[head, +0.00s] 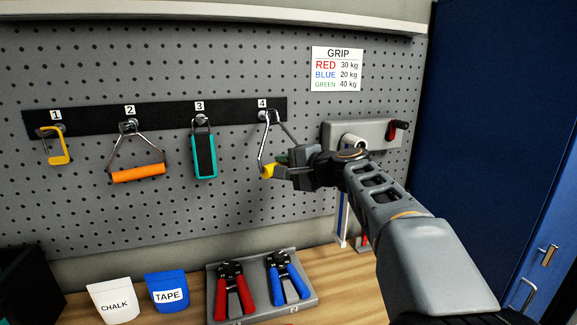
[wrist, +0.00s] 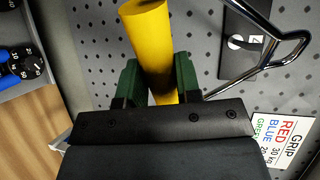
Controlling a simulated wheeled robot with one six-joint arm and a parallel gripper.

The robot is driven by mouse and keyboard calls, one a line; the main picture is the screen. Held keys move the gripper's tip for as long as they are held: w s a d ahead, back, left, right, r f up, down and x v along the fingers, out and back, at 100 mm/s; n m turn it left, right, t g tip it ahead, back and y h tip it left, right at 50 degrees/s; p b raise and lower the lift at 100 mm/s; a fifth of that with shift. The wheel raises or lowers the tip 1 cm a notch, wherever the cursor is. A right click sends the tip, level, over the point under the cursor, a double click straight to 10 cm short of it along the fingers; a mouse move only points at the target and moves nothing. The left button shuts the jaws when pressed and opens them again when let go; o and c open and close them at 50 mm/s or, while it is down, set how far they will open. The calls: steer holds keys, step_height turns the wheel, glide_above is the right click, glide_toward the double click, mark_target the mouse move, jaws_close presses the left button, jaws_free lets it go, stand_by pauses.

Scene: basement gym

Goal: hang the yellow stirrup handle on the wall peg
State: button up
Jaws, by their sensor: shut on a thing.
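The yellow stirrup handle has a yellow grip (head: 267,171) and a bent metal wire frame (head: 261,145). My gripper (head: 285,167) is shut on the yellow grip, holding it in front of the pegboard with the frame pointing up. In the wrist view the yellow grip (wrist: 150,40) sits between the green finger pads, with the frame (wrist: 295,38) to the right. In the head view the frame's top loop overlaps wall peg 4 (head: 263,115). In the wrist view a round peg end (wrist: 236,42) shows inside the frame's outline. I cannot tell whether the loop is around the peg.
Peg 1 holds a yellow hook-shaped piece (head: 58,148), peg 2 an orange stirrup handle (head: 138,173), peg 3 a teal piece (head: 204,157). A grey bracket (head: 378,132) is right of peg 4. Below stand a tray (head: 252,318) with red and blue grippers, and two pouches (head: 167,291).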

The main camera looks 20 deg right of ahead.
steer(key=w+f+p, duration=0.2)
steer(key=w, duration=0.7)
steer(key=shift+w+p, duration=0.15)
steer(key=shift+p, duration=0.2)
stand_by(0.5)
stand_by(0.8)
steer(key=o, duration=1)
steer(key=shift+f, duration=0.1)
